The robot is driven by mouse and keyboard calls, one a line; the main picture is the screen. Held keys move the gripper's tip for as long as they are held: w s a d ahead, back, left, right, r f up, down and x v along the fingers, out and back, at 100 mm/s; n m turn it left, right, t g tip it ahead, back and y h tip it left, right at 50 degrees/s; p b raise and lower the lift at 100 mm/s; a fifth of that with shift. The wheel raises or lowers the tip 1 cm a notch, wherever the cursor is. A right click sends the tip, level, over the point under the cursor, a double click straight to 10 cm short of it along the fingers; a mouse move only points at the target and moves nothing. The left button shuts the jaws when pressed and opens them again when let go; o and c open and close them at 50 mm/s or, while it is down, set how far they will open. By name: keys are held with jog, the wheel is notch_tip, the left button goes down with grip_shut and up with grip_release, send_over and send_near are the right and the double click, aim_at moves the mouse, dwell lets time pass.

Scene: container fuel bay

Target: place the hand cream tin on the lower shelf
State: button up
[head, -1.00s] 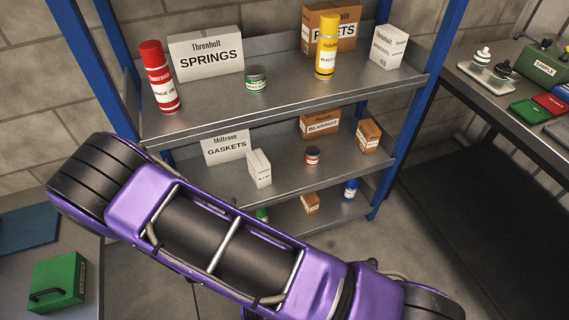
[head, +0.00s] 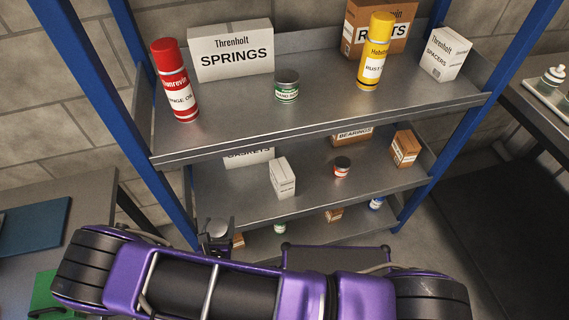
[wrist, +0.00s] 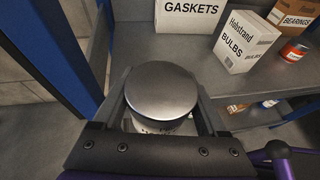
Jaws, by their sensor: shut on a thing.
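The gripper is by the left end of the rack, near the left post. The middle shelf (head: 235,205) lies beyond it, with free surface left of the bulbs box. The bottom shelf (head: 310,238) is partly hidden by my arm. A green-labelled, silver-lidded tin (head: 287,86) stands on the top shelf.
The middle shelf holds a gaskets box (wrist: 190,12), a white bulbs box (head: 282,177), a red tin (head: 342,168) and brown boxes (head: 405,149). A red spray can (head: 175,80) and a yellow one (head: 375,52) stand on top. A blue post (wrist: 50,55) is close on the left.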

jog(key=b, duration=0.2)
send_over(218, 188)
jog(key=f, duration=0.2)
jog(key=shift+s+f+b, duration=0.2)
jog(key=shift+f+b, duration=0.1)
jog(key=shift+b, duration=0.1)
notch_tip(218, 188, down, 4)
jog(key=shift+w+f+b, duration=0.1)
jog(key=shift+f+b, duration=0.1)
jog(key=shift+b, duration=0.5)
jog(key=shift+w+a, duration=0.1)
jog(key=shift+w, duration=0.05)
